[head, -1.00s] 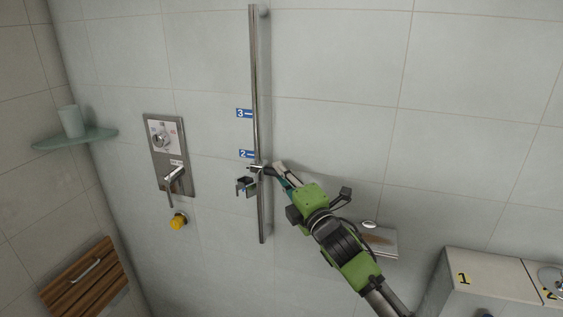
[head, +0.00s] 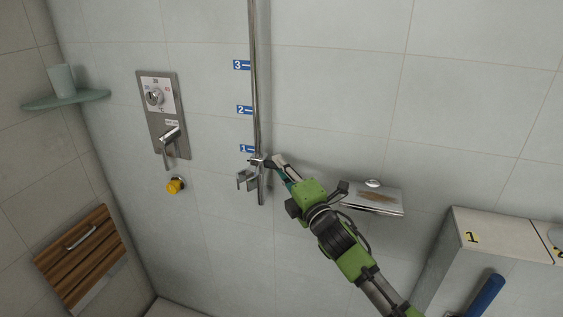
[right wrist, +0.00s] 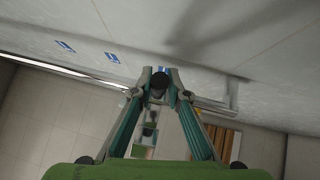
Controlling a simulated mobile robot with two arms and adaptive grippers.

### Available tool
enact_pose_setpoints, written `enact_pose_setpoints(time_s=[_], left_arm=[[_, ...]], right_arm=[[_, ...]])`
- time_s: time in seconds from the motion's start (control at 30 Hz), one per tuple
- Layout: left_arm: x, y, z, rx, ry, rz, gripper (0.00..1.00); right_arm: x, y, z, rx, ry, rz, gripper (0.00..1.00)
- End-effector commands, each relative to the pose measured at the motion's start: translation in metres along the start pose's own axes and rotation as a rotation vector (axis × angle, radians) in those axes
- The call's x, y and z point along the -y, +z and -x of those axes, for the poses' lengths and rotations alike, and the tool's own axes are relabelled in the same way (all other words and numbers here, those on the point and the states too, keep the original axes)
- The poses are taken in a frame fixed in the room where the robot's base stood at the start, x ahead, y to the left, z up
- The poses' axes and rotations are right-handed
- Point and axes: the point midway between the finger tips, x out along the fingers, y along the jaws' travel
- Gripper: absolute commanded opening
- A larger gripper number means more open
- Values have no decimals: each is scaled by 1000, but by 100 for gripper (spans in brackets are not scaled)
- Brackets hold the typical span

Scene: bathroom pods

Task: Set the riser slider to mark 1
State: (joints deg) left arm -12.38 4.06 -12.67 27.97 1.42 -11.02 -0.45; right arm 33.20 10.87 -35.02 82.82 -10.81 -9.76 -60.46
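The riser rail (head: 254,90) is a chrome vertical bar on the tiled wall, with blue marks 3 (head: 242,65), 2 (head: 244,110) and 1 (head: 246,148) beside it. The riser slider (head: 257,161), with its grey holder (head: 244,179) at the left, sits on the rail slightly below mark 1 in the head view. My right gripper (head: 274,161) reaches it from the right. In the right wrist view, the fingertips (right wrist: 160,88) close around a dark round part, seemingly the slider's knob. The exact contact is partly hidden. My left gripper is out of view.
A shower control panel (head: 162,112) and a yellow knob (head: 176,186) are left of the rail. A soap shelf (head: 385,207) is on the wall right of my gripper. A glass shelf (head: 82,99) and wooden fold-down seat (head: 80,258) are at far left, a white ledge (head: 500,228) at right.

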Motion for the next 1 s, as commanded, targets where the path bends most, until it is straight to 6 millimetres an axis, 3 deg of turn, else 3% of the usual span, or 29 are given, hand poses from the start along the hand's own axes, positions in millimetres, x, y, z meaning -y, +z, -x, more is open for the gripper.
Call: enact_pose_setpoints(time_s=[0.5,0.67,1.0], left_arm=[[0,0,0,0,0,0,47],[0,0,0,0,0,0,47],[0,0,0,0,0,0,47]], right_arm=[[1,0,8,-1,-1,0,32],[2,0,32,-1,-4,0,32],[0,-2,101,-3,-5,0,32]])
